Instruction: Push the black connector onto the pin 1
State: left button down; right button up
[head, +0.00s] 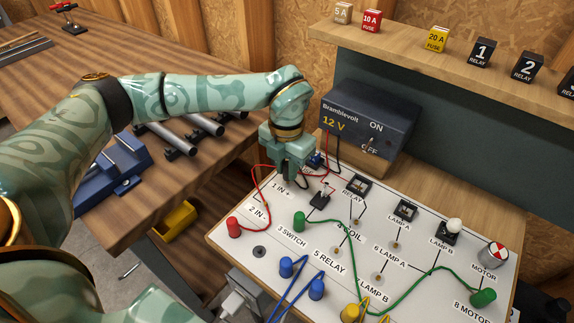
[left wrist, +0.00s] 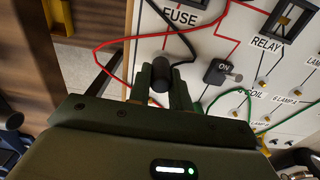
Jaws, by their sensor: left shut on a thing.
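My left gripper (head: 290,168) is above the panel's upper left part, at the "1 IN +" label (head: 282,187). In the left wrist view its two fingers (left wrist: 161,88) are shut on the black connector (left wrist: 159,72), a short dark cylinder with a black lead curving away from it. In the head view the connector is mostly hidden by the fingers. Pin 1 cannot be made out in either view; the gripper and connector cover that spot. I cannot tell whether the connector touches the pin. My right gripper is not in view.
The white panel (head: 290,225) carries a black switch (head: 320,200), a red connector (head: 234,227), a green connector (head: 299,221), and several blue and yellow ones with leads. A red lead (left wrist: 120,50) loops close to my fingers. The 12 V supply box (head: 367,122) stands right behind the gripper.

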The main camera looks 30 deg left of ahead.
aim_at(287, 165)
pick_arm(q)
jog(key=shift+f, duration=0.3)
dwell(0.5)
jog(key=shift+f+b, duration=0.3)
jog(key=shift+f, duration=0.3)
jog(key=c, duration=1.2)
grip_release()
notch_tip(287, 165, up, 16)
jog(key=p, duration=0.4)
jog(key=shift+r, duration=0.2)
jog(key=shift+f, duration=0.1)
